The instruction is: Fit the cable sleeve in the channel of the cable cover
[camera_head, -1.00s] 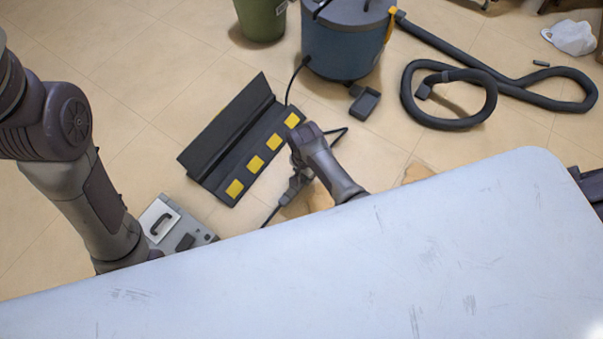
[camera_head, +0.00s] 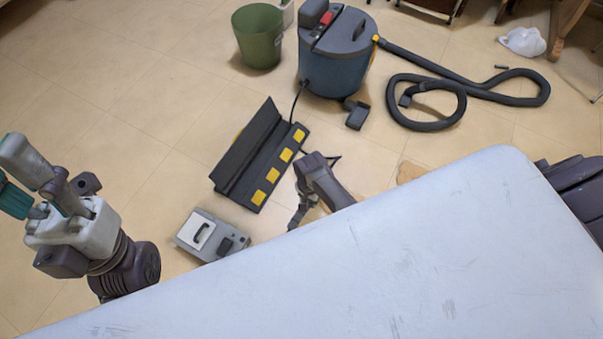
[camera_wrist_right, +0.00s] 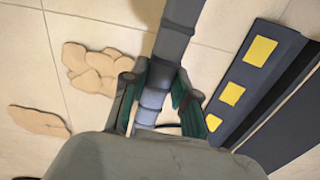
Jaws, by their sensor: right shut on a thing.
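The black cable cover (camera_head: 240,160) lies on the floor, its long flap raised and yellow pads along its right side. It also shows at the right of the right wrist view (camera_wrist_right: 243,100). My right gripper (camera_head: 300,208) is beside the cover's right edge, small and dark in the head view. In the right wrist view its fingers (camera_wrist_right: 157,86) with green pads are shut on the grey ribbed cable sleeve (camera_wrist_right: 152,98). The sleeve is apart from the cover. My left gripper (camera_head: 12,180) is at the left edge, away from the cover; its finger gap is unclear.
A vacuum cleaner (camera_head: 338,60) with a coiled hose (camera_head: 425,125) and a green bin (camera_head: 258,40) stand behind the cover. A grey box (camera_head: 210,237) lies in front of it. A pale scuffed tabletop (camera_head: 350,275) fills the foreground. Floor left of the cover is clear.

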